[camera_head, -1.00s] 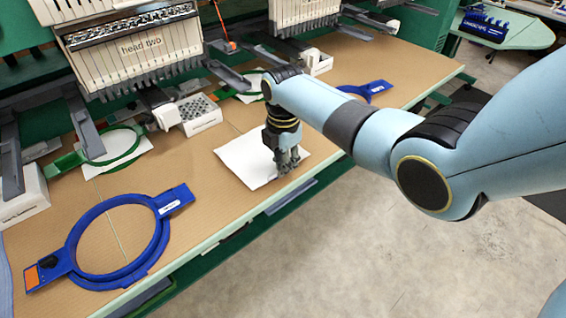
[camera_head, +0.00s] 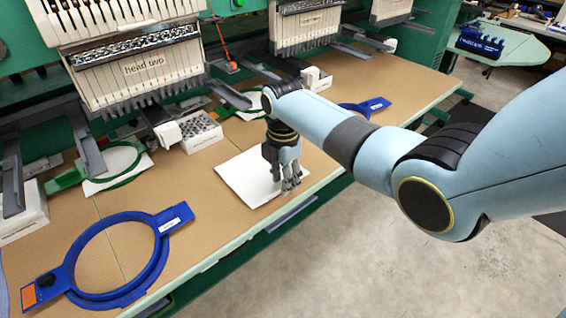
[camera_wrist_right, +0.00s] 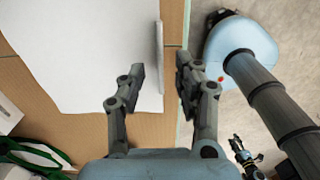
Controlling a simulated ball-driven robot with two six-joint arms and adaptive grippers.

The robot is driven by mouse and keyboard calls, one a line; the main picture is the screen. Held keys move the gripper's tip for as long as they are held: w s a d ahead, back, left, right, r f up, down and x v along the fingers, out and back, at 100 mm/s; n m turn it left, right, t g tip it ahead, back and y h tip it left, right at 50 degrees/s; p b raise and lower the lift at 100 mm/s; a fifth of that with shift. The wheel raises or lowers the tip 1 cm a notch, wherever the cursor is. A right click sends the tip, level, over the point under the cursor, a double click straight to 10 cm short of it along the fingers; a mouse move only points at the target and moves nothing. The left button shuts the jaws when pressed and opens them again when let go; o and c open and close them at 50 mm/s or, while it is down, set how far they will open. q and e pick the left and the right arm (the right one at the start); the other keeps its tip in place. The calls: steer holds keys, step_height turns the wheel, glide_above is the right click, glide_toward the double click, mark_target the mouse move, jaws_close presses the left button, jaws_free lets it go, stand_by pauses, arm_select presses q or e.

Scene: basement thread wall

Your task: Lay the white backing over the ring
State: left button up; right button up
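The white backing (camera_head: 240,178) lies on the tan table near its front edge. In the right wrist view the white backing (camera_wrist_right: 80,50) fills the upper left, with a narrow upright strip along its near edge. My right gripper (camera_head: 289,188) points down at that edge. In the right wrist view my right gripper (camera_wrist_right: 160,75) is open, its fingers on either side of the strip's line; I cannot tell contact. The blue ring (camera_head: 160,256) lies on the table at left, its opening showing bare table. A small dark jointed piece in the right wrist view, probably my left gripper (camera_wrist_right: 243,153), is too small to read.
Embroidery heads (camera_head: 140,75) overhang the back of the table. A green hoop (camera_head: 130,176) with white sheet lies behind the blue ring. A box of small parts (camera_head: 200,132) and another blue hoop (camera_head: 372,106) stand farther back. Bare table separates the backing from the blue ring.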

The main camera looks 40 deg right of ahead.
step_height(320, 180, up, 11)
steer(key=s+f+m+b, duration=0.7)
steer(key=s+f+m, duration=0.2)
steer(key=s+f, duration=1.4)
steer(key=s+f+m+b, duration=0.8)
steer(key=s+f, duration=1.5)
steer(key=f, duration=0.7)
steer(key=shift+s+f+m+t+h, duration=0.2)
steer(key=shift+f+m+t+h, duration=0.2)
steer(key=shift+m, duration=0.5)
steer(key=shift+d, duration=0.1)
